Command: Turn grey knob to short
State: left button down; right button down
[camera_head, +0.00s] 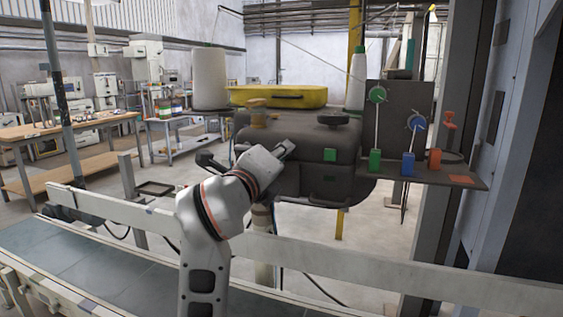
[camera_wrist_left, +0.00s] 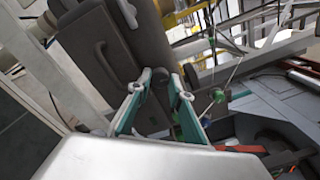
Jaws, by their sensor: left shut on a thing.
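My left gripper (camera_head: 286,150) reaches up from the lower left to the front of the dark bagger machine (camera_head: 318,145). In the left wrist view my left gripper (camera_wrist_left: 160,80) has its two teal-lined fingers spread on either side of a dark grey piece (camera_wrist_left: 154,112), which I take to be the grey knob. The fingers are shut on it. In the head view the gripper hides the knob, and its setting marks cannot be read. My right gripper is in neither view.
A yellow case (camera_head: 280,96), a tan knob (camera_head: 257,105) and a dark round cap (camera_head: 333,119) are on top of the machine. To the right, a shelf (camera_head: 455,176) carries green, blue and orange parts. A white rail (camera_head: 330,258) and conveyor (camera_head: 95,262) lie in front.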

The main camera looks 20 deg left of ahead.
pick_arm(q)
jog(key=shift+f+n+b, duration=0.1)
jog(key=shift+n+b, duration=0.3)
jog(key=shift+n, duration=0.5)
jog(key=c, duration=1.8)
grip_release()
jog(key=shift+s, duration=0.1)
jog(key=s, duration=0.7)
jog(key=shift+s+a, duration=0.2)
